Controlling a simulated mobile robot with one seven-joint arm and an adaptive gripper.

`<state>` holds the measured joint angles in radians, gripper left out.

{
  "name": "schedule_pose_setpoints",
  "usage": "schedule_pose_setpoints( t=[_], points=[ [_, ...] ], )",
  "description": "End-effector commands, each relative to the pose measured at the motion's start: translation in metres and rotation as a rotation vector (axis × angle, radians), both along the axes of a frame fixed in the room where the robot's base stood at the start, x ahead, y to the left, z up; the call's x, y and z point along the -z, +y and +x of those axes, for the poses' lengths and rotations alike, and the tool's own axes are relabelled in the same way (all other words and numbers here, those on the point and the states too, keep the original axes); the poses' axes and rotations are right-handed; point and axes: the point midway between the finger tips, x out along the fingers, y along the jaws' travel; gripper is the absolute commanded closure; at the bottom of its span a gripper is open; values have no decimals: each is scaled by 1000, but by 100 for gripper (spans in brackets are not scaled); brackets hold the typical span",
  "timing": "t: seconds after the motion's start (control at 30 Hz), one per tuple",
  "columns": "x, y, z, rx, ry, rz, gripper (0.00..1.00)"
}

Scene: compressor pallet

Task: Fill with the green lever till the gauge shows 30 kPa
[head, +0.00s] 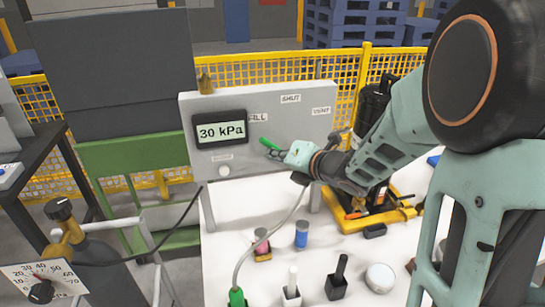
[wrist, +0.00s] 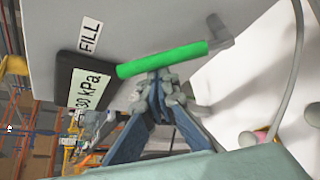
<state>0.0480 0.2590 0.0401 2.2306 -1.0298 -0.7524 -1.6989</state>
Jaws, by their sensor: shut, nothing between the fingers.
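The gauge (head: 220,131) on the grey panel (head: 310,122) reads 30 kPa. It also shows sideways in the wrist view (wrist: 88,85). The green lever (head: 266,142) is on the panel face, below and right of the FILL label (head: 258,118). In the wrist view the lever (wrist: 165,58) runs from a grey pivot at right toward the gauge and FILL label. My gripper (head: 274,153) is shut and empty at the lever. In the wrist view its fingertips (wrist: 160,82) are right against or just below the lever; contact is unclear.
SHUT (head: 290,98) and VENT (head: 321,111) labels are on the panel; a round knob (head: 223,171) sits below the gauge. A dial (head: 42,279) and brass valve (head: 66,224) are at lower left.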

Motion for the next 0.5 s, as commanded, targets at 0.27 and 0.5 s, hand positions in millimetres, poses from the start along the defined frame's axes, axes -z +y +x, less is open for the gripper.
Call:
schedule_pose_setpoints(
  t=[0.27,0.5],
  points=[
    [-7,-10,4,4,37,139,100],
    [-15,-24,7,4,96,347,100]
  ],
)
